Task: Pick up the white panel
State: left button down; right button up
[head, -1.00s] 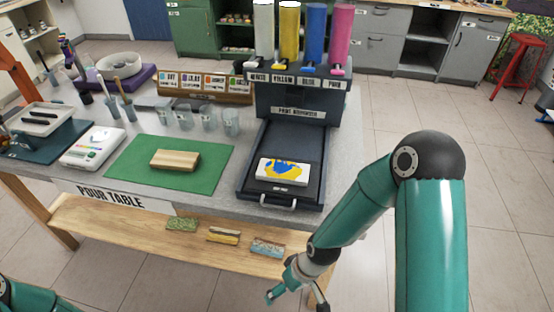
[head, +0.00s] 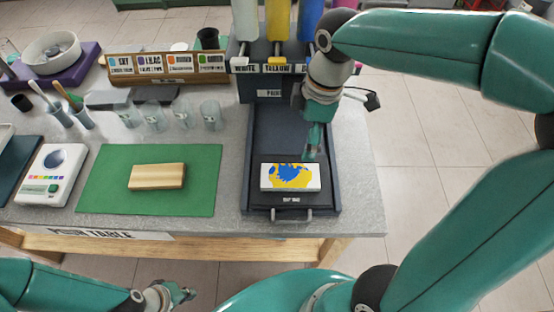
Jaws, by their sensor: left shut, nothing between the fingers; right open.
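The white panel (head: 268,184), with blue and yellow paint on its top, lies flat in the dark tray (head: 259,150) of the paint dispenser. My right gripper (head: 312,152) is open and points down at the panel's right back corner. I cannot tell whether its fingertips touch the panel. My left gripper (head: 180,294) is shut and empty, low in front of the table at the bottom of the picture.
A wooden block (head: 157,177) lies on a green mat (head: 105,195) left of the tray. Several clear cups (head: 182,117) stand behind the mat. A white scale (head: 50,175) is further left. The tray's handle (head: 292,214) sticks out at the table's front edge.

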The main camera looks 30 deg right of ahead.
send_over(290, 175)
jog(key=d, duration=0.1)
jog(key=f, duration=1.1)
jog(key=shift+s+f, duration=0.1)
jog(key=shift+s, duration=0.3)
jog(key=shift+w+a+f, duration=0.1)
jog(key=shift+a+f, duration=0.05)
jog(key=shift+f, duration=0.7)
jog(key=shift+w+a+f, duration=0.15)
jog(key=shift+f, duration=0.7)
jog(key=shift+w+a+f, duration=0.1)
jog(key=shift+a+f, duration=0.05)
jog(key=shift+f, duration=0.7)
jog(key=c, duration=1.3)
jog(key=shift+r, duration=0.1)
jog(key=shift+c, duration=0.2)
